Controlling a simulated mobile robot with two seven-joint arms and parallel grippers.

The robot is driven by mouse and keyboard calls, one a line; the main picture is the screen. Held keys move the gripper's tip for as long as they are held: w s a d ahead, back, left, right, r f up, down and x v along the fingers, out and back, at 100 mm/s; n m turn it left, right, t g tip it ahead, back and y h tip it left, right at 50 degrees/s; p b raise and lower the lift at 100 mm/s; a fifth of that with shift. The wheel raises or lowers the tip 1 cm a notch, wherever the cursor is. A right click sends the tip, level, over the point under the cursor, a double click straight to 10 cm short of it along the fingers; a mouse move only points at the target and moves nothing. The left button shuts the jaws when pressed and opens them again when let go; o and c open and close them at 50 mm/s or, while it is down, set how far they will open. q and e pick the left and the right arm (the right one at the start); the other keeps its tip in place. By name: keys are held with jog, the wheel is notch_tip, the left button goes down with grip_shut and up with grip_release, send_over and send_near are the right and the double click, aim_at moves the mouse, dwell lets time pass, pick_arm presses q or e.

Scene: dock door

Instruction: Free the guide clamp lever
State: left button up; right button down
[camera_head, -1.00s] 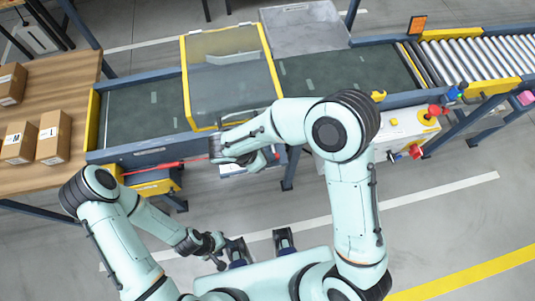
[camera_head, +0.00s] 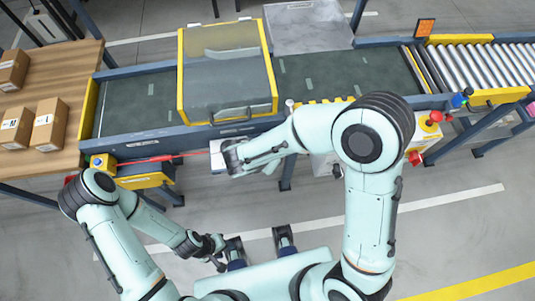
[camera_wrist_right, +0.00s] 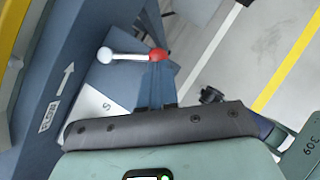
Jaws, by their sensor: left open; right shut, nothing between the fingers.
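In the right wrist view a lever (camera_wrist_right: 130,57) has a pale rod with a silver ball at its left end and a red knob at its right end. It lies beside the blue conveyor frame. My right gripper (camera_wrist_right: 157,64) is shut and empty, its fingertips at the red knob, seemingly just below it. In the head view my right gripper (camera_head: 229,158) is at the conveyor's front edge; I cannot make out the lever there. My left gripper (camera_head: 214,250) is open and empty, low in front of my base, far from the conveyor.
A yellow-framed clear cover (camera_head: 227,75) stands over the conveyor belt (camera_head: 140,105). A red cord or rod (camera_head: 160,158) runs along its front. Cartons (camera_head: 49,125) sit on the wooden table at left. A control box with red buttons (camera_head: 432,121) is at right. The floor in front is clear.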

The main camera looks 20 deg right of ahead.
jog(key=d+n+t+y, duration=0.1)
jog(key=d+n, duration=0.1)
jog(key=shift+w+n+b, duration=0.15)
jog(key=shift+n+b, duration=0.25)
pick_arm(q)
jog(key=shift+s+f, duration=0.2)
jog(key=shift+f, duration=0.45)
pick_arm(e)
jog(key=shift+w+d, duration=0.15)
jog(key=shift+d, duration=0.25)
